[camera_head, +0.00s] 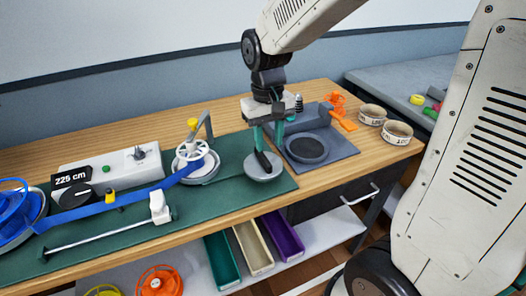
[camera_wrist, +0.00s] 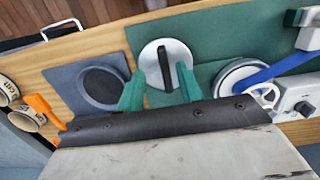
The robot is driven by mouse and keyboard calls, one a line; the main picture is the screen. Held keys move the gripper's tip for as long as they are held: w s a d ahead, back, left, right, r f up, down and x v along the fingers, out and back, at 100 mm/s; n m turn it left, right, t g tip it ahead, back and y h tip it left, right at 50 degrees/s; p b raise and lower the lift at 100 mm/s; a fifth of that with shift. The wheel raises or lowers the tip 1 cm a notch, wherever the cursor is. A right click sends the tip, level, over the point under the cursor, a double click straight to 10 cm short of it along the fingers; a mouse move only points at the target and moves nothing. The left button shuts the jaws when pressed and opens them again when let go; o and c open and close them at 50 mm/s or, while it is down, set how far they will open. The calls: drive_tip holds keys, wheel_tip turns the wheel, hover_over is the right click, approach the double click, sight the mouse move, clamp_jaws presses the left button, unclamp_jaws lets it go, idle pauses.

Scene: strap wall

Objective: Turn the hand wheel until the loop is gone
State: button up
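A blue strap (camera_head: 120,200) runs from the blue reel (camera_head: 14,208) at the left edge to the wheel's drum. It looks nearly straight; I cannot make out a clear loop. My gripper (camera_head: 265,148) is right of the wheel, over a pale round disc with a black bar handle (camera_head: 263,163). In the wrist view, the green fingers (camera_wrist: 158,76) are apart on either side of the bar (camera_wrist: 165,66), with gaps visible.
A control box (camera_head: 112,166) with a "225 cm" display (camera_head: 72,177) and a white stand (camera_head: 158,207) are on the left. A grey tray with a round dish (camera_head: 306,148), an orange tool (camera_head: 338,108) and strap rolls (camera_head: 397,132) are on the right. Coloured bins (camera_head: 253,248) sit below.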

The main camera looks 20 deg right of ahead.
sight(264, 155)
drive_tip(key=w+t, duration=0.1)
drive_tip(key=w, duration=0.2)
drive_tip(key=shift+a+r, duration=0.1)
wheel_tip(264, 155, down, 8)
drive_tip(key=shift+r, duration=0.25)
drive_tip(key=shift+c, duration=0.3)
clamp_jaws()
drive_tip(key=shift+d, duration=0.2)
drive_tip(key=shift+a, duration=0.15)
drive_tip(key=shift+m, duration=0.3)
